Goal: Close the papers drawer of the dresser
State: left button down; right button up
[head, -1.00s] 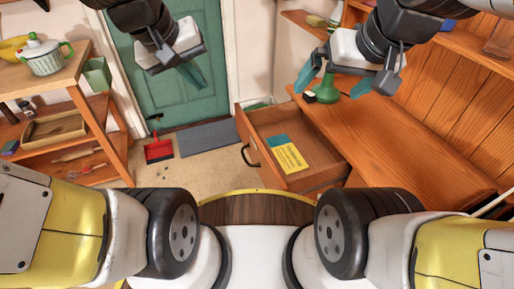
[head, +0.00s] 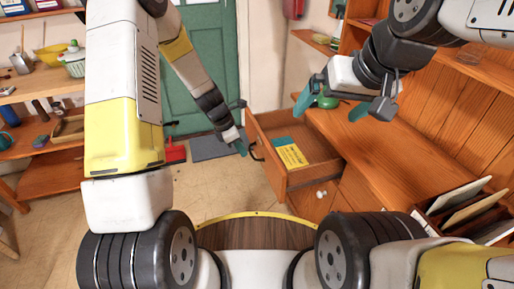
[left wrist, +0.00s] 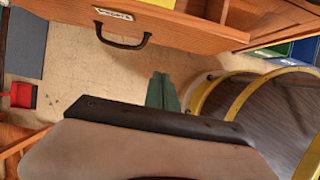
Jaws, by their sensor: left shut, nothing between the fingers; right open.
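The papers drawer (head: 300,181) of the wooden dresser (head: 400,155) stands pulled out in the head view, with a yellow and teal booklet (head: 291,155) inside. Its dark handle (head: 255,150) is on the front; the handle and a small label above it also show in the left wrist view (left wrist: 125,40). My left gripper (head: 241,148) is shut and empty, just left of the handle in the head view. In the left wrist view its fingers (left wrist: 162,92) are below and right of the handle, apart from it. My right gripper (head: 338,105) is open and empty above the dresser top.
A green object (head: 326,98) stands on the dresser top, near my right gripper. A rack of papers (head: 470,208) is at the right. A red dustpan (head: 174,153) and grey mat (head: 212,146) lie on the floor. Shelves (head: 50,175) stand at the left.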

pick_arm(q)
send_near(267, 171)
notch_tip(267, 171, down, 3)
jog(key=s+a, duration=0.1)
jog(key=a, duration=0.2)
jog(key=shift+w+d+f, duration=0.1)
jog(key=shift+w+d, duration=0.1)
jog(key=shift+d, duration=0.55)
jog(key=shift+w+d+f, duration=0.1)
jog(key=shift+w+d, duration=0.05)
jog(key=shift+d, duration=0.55)
jog(key=shift+w+d+f, duration=0.15)
jog(key=shift+w+d, duration=0.05)
jog(key=shift+d, duration=0.55)
jog(key=shift+d, duration=0.1)
